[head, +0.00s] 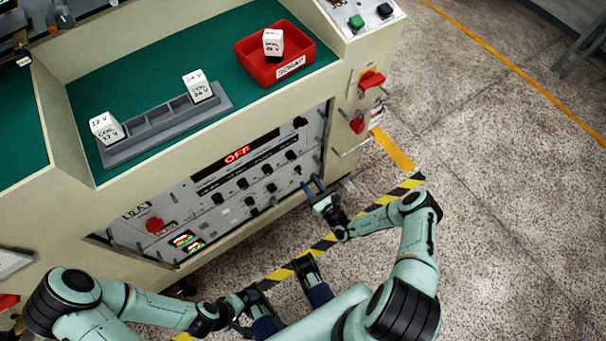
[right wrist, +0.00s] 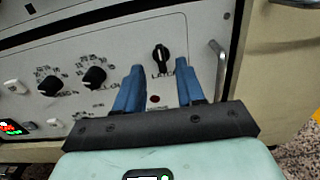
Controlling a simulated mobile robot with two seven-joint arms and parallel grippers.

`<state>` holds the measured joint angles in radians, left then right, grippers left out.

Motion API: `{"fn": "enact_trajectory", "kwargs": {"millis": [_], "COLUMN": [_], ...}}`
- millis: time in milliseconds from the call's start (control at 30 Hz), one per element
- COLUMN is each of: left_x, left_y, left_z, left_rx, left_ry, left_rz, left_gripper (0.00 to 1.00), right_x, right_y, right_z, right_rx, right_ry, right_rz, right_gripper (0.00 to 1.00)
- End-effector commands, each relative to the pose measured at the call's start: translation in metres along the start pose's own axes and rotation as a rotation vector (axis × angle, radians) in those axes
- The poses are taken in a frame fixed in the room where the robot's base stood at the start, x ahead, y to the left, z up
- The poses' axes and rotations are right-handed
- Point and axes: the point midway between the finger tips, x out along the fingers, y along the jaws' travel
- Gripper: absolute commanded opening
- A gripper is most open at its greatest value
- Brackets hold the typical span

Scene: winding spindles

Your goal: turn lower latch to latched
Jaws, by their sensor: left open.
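The lower latch seems to be the black knob (right wrist: 161,58) on the white panel in the right wrist view. Its bar stands roughly upright, and the lettering below is too blurred to read surely. My right gripper (right wrist: 158,76) is open, with its two blue fingers apart and nothing between them. The knob shows beyond the fingertips, between them; I cannot tell how close they are. In the head view the right gripper (head: 312,184) is at the panel's lower right corner and hides the knob. My left gripper (head: 292,308) is open and empty at the bottom, away from the panel.
A metal handle (right wrist: 217,70) stands out right of the knob. Two more black knobs (right wrist: 94,77) are to its left. Red handles (head: 371,80) are on the cabinet's side. A red tray (head: 248,55) and grey rack (head: 150,136) lie on top. Floor to the right is clear.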

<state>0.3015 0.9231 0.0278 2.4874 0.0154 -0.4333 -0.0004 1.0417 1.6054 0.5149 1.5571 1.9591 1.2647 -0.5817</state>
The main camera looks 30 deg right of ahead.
Motion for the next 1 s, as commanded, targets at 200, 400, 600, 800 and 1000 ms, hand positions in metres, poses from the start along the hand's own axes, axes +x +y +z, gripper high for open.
{"fn": "enact_trajectory", "kwargs": {"millis": [200,400,600,800,1000], "left_x": [0.007,0.009,0.009,0.009,0.009], "left_y": [-0.001,-0.002,-0.002,-0.002,-0.002], "left_z": [-0.005,-0.009,-0.009,-0.009,-0.009], "left_rx": [0.001,0.000,0.000,0.000,0.000], "left_ry": [0.013,0.024,0.025,0.025,0.025], "left_rz": [0.001,0.001,0.001,0.001,0.001], "left_gripper": [1.00,1.00,1.00,1.00,1.00], "right_x": [0.037,0.050,0.051,0.051,0.051], "right_y": [0.000,0.000,0.000,0.000,0.000], "right_z": [-0.001,-0.001,0.000,0.000,0.000], "right_rx": [-0.001,0.000,0.000,0.000,-0.001], "right_ry": [-0.001,0.001,0.001,0.001,0.001], "right_rz": [0.002,0.002,0.001,0.002,0.002], "right_gripper": [0.38,0.38,0.38,0.00,0.00]}}
